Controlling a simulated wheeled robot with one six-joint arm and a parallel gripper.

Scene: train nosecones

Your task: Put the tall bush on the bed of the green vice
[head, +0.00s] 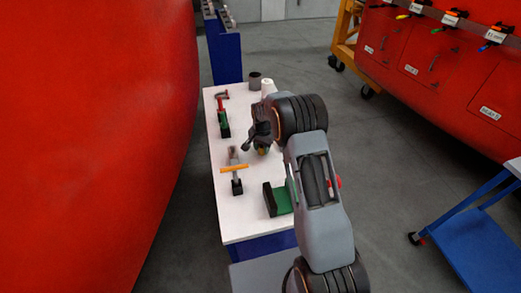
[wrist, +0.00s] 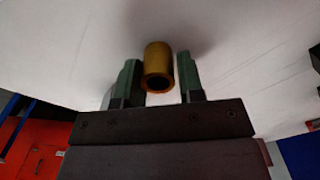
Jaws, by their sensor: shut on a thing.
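The tall bush is a brass-coloured hollow cylinder (wrist: 158,62) between the two green fingers of my gripper (wrist: 160,80) in the wrist view. My gripper is shut on it, and its open end faces the camera. In the head view my gripper (head: 261,146) is over the middle right of the white table, and only a small yellowish bit of the bush shows below it. The green vice (head: 282,201), with a dark jaw at its left, stands at the table's near right. My arm hides its right part.
On the white table (head: 232,215), an orange-barred tool (head: 234,168) stands left of my gripper. A red and green tool (head: 222,118) is farther back. A dark grey cup (head: 254,81) and a white cup (head: 268,87) are at the far end. The near left of the tabletop is clear.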

